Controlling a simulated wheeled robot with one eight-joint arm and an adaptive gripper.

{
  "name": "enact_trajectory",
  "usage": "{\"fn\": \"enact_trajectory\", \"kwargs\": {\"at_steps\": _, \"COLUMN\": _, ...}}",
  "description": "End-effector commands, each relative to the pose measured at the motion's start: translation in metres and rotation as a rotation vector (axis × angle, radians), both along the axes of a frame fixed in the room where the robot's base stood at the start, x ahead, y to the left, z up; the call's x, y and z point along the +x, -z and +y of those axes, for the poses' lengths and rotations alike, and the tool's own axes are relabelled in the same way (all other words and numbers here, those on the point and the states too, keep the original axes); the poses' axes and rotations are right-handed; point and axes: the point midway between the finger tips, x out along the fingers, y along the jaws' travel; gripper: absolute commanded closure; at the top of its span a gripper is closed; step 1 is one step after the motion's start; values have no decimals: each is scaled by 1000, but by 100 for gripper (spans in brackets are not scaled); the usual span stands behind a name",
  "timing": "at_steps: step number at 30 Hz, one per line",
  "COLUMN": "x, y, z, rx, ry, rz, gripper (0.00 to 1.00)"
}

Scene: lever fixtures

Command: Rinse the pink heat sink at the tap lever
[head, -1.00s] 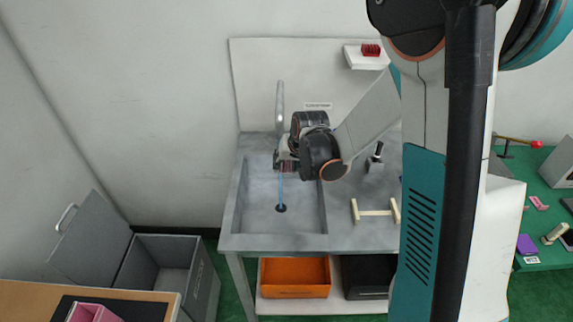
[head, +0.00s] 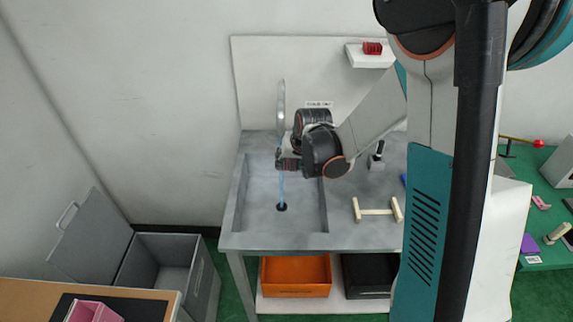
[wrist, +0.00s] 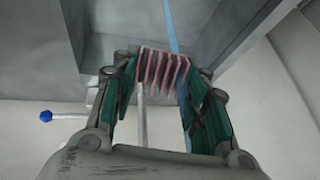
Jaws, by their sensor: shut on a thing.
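The pink heat sink (wrist: 163,70) is finned and sits between the fingertips of my gripper (wrist: 160,85), which is shut on it. In the head view my gripper (head: 288,163) is over the sink basin (head: 300,205), beside the tap spout (head: 281,105). A thin blue water stream (head: 282,190) runs down to the drain. In the wrist view the stream (wrist: 171,30) passes at the heat sink; whether it touches is hard to tell. A lever with a blue ball end (wrist: 46,116) shows at the left of the wrist view.
A wooden stand (head: 376,212) and a dark upright fitting (head: 377,152) are on the counter to the right. A red finned block (head: 372,48) is on the wall shelf (head: 365,60). An orange bin (head: 296,276) is below. An open grey chest (head: 170,265) stands left.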

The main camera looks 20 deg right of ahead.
Motion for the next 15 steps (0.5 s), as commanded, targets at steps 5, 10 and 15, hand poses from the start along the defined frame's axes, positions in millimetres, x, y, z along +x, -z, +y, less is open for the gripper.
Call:
{"fn": "enact_trajectory", "kwargs": {"at_steps": 5, "x": -1, "y": 0, "z": 4, "rx": 0, "ry": 0, "rz": 0, "gripper": 83}}
{"fn": "enact_trajectory", "kwargs": {"at_steps": 10, "x": 0, "y": 0, "z": 4, "rx": 0, "ry": 0, "rz": 0, "gripper": 83}}
{"fn": "enact_trajectory", "kwargs": {"at_steps": 15, "x": 0, "y": 0, "z": 1, "rx": 0, "ry": 1, "rz": 0, "gripper": 83}}
